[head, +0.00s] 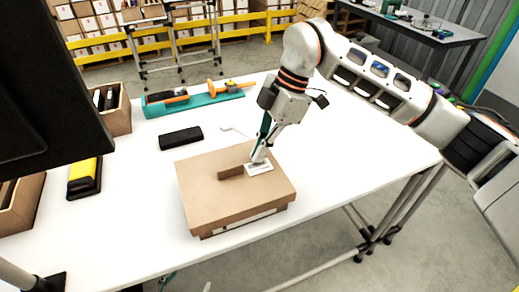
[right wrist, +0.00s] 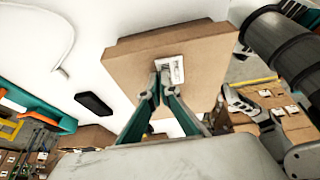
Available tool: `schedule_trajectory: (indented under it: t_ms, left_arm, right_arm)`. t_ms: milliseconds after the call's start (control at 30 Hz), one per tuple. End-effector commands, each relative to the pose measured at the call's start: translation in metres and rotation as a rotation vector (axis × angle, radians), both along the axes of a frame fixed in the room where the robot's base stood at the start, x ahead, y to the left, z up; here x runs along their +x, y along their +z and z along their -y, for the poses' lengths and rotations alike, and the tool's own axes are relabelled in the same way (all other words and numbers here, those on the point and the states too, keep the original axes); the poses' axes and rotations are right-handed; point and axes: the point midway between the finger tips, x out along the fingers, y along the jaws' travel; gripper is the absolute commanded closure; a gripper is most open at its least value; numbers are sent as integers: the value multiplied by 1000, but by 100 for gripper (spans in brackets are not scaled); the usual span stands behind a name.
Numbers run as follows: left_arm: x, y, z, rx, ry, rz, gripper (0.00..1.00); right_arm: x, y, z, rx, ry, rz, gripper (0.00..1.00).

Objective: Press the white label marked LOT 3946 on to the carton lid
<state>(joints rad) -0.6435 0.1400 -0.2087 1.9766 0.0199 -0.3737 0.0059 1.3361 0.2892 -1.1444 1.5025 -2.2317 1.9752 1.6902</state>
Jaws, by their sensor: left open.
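The brown carton (head: 215,207) sits on the white table with its lid facing up. The white label (head: 262,169) lies on the lid, and it also shows in the right wrist view (right wrist: 177,70); its print is too small to read. My right gripper (head: 257,158) points down at the label, its fingertips close together at the label's edge. In the right wrist view the fingertips (right wrist: 160,70) meet in a narrow V and hide part of the label. My left gripper (head: 187,282) is open and empty at the bottom edge, mostly cut off, below the table's front edge.
A darker brown patch (head: 231,172) lies beside the label on the lid. A black case (head: 181,138), a teal tray (head: 200,101) with tools, a yellow and black item (head: 85,177) and open boxes (head: 117,117) stand left and behind. The table right of the carton is clear.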

Motion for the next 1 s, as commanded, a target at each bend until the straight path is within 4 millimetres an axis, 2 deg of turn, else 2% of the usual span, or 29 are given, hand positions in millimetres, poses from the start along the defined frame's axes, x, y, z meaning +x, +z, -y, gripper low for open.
schedule_trajectory:
  t_ms: [133,200,233,567,767,1000]
  left_arm:
    - [0,0,0,0,0,0,34]
    - [0,-1,0,0,0,-1,34]
    - [0,-1,0,0,0,-1,34]
    - [0,-1,-1,4,-1,0,34]
    - [0,0,0,2,-1,-1,34]
    - [0,0,0,1,-1,0,34]
  right_arm:
    - [0,-2,0,-2,0,-3,100]
    - [-1,-2,0,-2,0,-3,80]
    - [-1,-2,0,-2,0,-3,76]
    - [0,0,1,-2,-1,-3,76]
    - [4,23,10,-3,-2,1,76]
    - [12,69,27,-2,-3,2,76]
